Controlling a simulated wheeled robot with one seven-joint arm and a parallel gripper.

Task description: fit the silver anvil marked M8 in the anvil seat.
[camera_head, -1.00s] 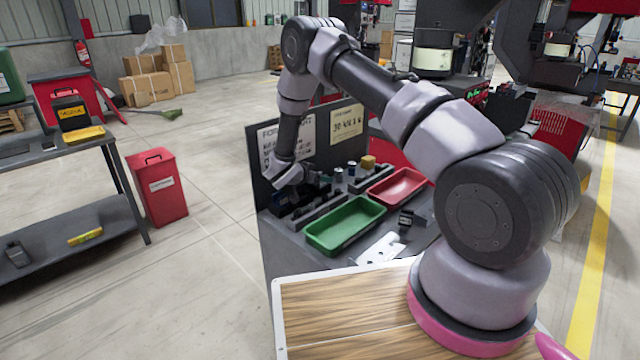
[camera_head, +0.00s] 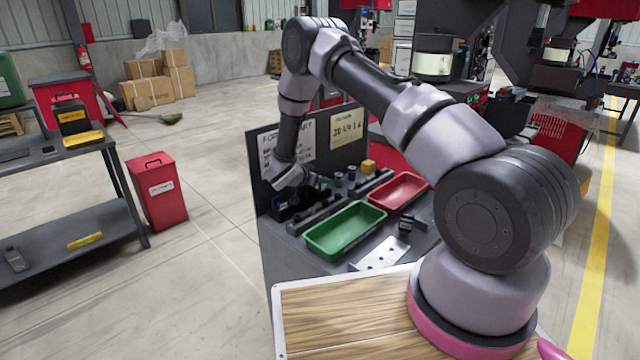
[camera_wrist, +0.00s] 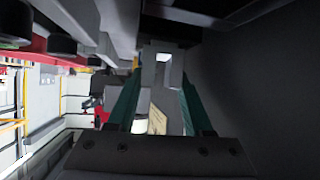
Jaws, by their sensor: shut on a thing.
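In the wrist view my gripper (camera_wrist: 160,84) has its two green fingers closed on a grey metal piece (camera_wrist: 159,98), which I take to be the silver anvil. In the head view my gripper (camera_head: 320,181) is low over the back left of the bench, beside the dark panel, and the held piece cannot be made out. I cannot pick out the anvil seat; a dark structure (camera_wrist: 205,14) lies just beyond the piece.
On the bench a green tray (camera_head: 345,229) and a red tray (camera_head: 400,191) stand in front of a dark rack (camera_head: 322,212) with small cylinders. A yellow block (camera_head: 368,167) sits behind. A silver plate with holes (camera_head: 380,254) lies in front. The dark panel (camera_head: 262,160) stands close behind my gripper.

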